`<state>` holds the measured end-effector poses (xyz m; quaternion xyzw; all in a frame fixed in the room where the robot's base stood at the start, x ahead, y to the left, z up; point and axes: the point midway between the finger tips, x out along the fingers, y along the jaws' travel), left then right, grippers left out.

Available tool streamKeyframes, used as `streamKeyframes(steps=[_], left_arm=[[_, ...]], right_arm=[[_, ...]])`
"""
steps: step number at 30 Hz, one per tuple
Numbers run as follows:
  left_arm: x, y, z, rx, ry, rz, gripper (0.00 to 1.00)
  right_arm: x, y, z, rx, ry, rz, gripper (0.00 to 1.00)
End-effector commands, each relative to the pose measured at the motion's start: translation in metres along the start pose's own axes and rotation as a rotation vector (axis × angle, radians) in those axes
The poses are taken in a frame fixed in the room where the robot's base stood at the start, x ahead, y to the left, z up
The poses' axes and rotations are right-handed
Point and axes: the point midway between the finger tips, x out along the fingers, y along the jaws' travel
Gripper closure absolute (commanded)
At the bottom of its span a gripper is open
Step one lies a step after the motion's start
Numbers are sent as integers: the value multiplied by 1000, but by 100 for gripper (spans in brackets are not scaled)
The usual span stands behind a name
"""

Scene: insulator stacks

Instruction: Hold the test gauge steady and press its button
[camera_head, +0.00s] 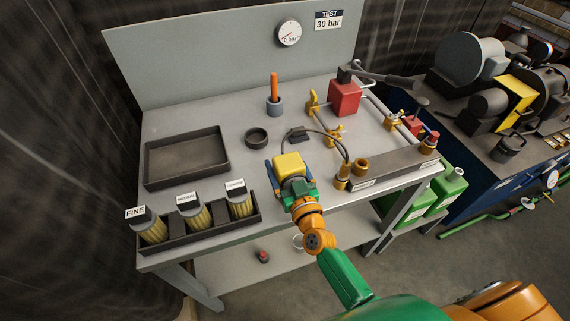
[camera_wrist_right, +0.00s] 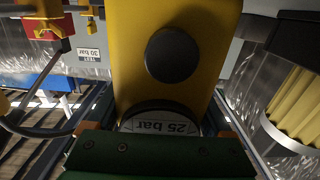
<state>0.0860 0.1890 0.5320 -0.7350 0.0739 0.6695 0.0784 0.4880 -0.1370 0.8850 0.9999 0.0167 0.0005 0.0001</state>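The test gauge is a yellow block (camera_head: 289,165) near the front of the bench in the head view. In the right wrist view its yellow body (camera_wrist_right: 205,75) fills the middle, with a round black button (camera_wrist_right: 172,56) on its face. Below the button is a dial reading "25 bar" (camera_wrist_right: 160,126), upside down and partly hidden by my green palm. My right gripper (camera_head: 291,178) has its blue fingers on both sides of the gauge and appears shut on it. Whether the gauge touches the bench is hidden. My left gripper is not in view.
A thin dark hose (camera_head: 338,143) arches beside the gauge towards brass fittings. A wall dial (camera_head: 289,34) reads 0 bar beside a "TEST 30 bar" sign (camera_head: 328,20).

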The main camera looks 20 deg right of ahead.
Motion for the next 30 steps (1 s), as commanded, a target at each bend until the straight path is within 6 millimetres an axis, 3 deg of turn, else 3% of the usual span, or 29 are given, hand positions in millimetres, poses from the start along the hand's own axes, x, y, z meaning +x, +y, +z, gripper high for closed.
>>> streamKeyframes(steps=[1,3,14,30], left_arm=[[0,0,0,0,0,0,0],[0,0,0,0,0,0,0],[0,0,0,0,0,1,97],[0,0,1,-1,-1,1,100]], right_arm=[[0,0,1,0,-1,0,78],[0,0,1,0,-2,0,96],[0,0,1,0,-3,-1,96],[-1,0,2,0,-4,-1,96]])
